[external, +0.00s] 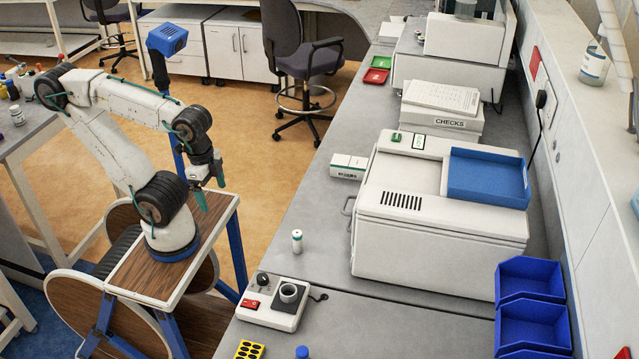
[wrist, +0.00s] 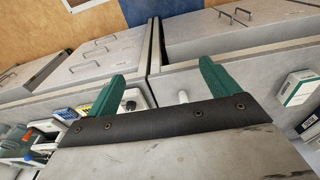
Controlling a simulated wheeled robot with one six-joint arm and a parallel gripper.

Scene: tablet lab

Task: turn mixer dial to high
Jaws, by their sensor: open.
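The mixer (external: 259,317) is a small white box on the near left of the grey bench in the external view. The dial's setting is too small to read. My gripper (external: 210,191) is open and empty, up and left of the mixer, well apart from it. In the wrist view its green fingers (wrist: 162,70) are spread. Part of a white device with a black knob shows beside the left finger, partly hidden; I cannot tell if it is the mixer.
A white vial (external: 297,241) stands on the bench behind the mixer. A yellow rack (external: 249,349) and a blue-capped bottle (external: 302,352) are in front. A large white machine (external: 431,229) and blue bins (external: 531,322) stand to the right. Bench around the vial is clear.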

